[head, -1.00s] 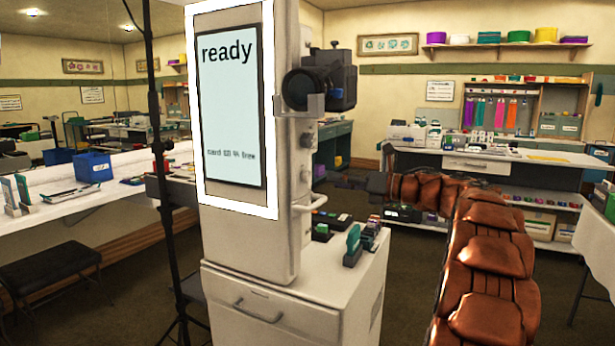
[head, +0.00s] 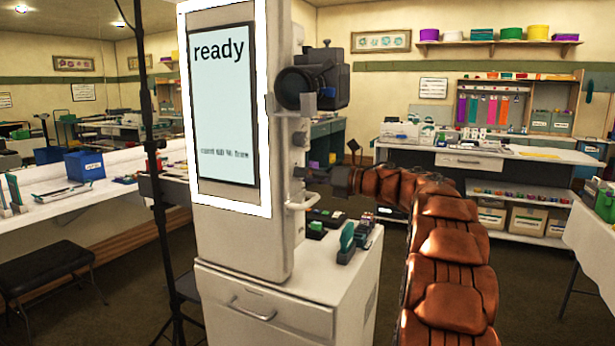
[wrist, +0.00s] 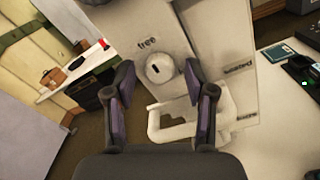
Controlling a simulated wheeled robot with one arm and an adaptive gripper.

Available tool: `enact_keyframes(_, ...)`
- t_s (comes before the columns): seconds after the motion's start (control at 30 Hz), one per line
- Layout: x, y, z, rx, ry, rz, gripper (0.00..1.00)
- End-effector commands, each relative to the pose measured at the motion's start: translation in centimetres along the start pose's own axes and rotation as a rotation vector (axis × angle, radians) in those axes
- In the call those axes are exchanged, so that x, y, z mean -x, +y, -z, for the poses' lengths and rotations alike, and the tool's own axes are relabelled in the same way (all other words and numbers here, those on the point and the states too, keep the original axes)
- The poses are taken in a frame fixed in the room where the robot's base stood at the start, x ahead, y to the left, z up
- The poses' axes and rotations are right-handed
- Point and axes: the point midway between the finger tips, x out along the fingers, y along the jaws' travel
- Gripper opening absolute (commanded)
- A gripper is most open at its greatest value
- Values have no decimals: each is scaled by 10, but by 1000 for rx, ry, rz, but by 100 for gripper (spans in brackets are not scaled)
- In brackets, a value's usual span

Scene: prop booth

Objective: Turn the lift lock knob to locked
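The lift lock knob (wrist: 160,68) is a round pale knob on the side of the white column (wrist: 205,25) in the wrist view. In the head view my gripper (head: 322,176) is beside the column; the knob is too small to make out there.
A pale bar handle (wrist: 185,128) sticks out just below the knob, close to the fingers; it also shows in the head view (head: 303,203). A black camera (head: 312,82) juts out above. The cabinet top (head: 335,270) holds several small items.

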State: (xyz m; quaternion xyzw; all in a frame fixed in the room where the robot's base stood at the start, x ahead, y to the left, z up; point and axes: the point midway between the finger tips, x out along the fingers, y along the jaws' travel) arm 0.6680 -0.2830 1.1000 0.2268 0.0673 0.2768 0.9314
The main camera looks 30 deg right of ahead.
Motion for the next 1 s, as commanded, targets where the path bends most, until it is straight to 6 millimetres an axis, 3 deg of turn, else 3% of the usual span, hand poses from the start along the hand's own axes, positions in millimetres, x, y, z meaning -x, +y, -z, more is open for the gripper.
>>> enact_keyframes(0.07,0,0,0,0,0,0,44)
enact_keyframes(0.5,0,0,0,0,0,0,0)
enact_keyframes(1.0,0,0,-1,-126,-3,-1,0)
